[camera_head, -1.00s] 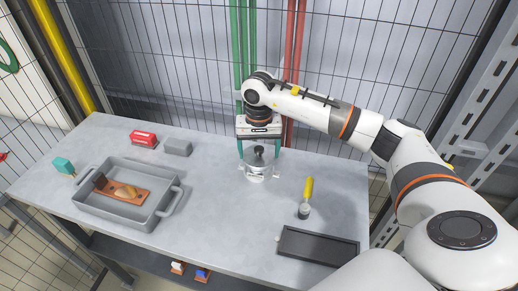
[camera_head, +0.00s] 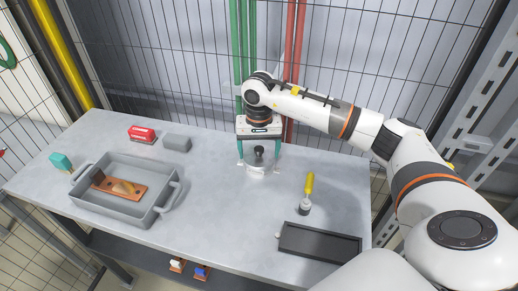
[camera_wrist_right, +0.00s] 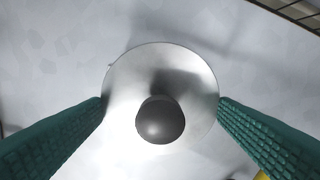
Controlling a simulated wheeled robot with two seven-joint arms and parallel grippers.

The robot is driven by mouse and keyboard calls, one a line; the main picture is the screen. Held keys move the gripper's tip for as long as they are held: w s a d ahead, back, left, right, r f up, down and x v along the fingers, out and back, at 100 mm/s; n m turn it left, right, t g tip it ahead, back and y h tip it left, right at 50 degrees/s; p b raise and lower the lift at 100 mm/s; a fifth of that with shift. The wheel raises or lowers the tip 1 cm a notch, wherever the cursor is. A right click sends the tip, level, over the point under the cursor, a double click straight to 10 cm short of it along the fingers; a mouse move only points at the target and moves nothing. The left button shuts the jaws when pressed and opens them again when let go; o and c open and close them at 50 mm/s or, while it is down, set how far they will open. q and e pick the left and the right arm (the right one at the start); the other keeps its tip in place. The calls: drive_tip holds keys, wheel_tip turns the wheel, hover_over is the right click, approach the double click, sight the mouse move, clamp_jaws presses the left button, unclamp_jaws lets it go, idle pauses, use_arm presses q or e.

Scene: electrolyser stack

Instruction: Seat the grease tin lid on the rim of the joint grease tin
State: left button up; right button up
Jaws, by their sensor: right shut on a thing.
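The grease tin lid (camera_wrist_right: 118,88) is a pale metal disc with a dark round knob; its knob (camera_head: 259,152) shows between my fingers in the head view. My right gripper (camera_head: 259,165) points down with its green fingers on opposite sides of the lid, shut on it. In the wrist view my right gripper (camera_wrist_right: 160,104) has a fingertip at each edge of the disc. The joint grease tin (camera_head: 256,172) is a short whitish can on the table directly below the lid, mostly hidden. I cannot tell whether lid and rim touch. My left gripper is not in view.
A grey crate (camera_head: 128,210) holding a brown board stands left. Mesh fencing and pipes are behind the table.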

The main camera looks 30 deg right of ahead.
drive_tip(key=o, duration=0.9)
drive_tip(key=shift+f, duration=0.1)
wheel_tip(320, 180, up, 12)
drive_tip(key=b, duration=0.2)
drive_tip(key=shift+a, duration=0.1)
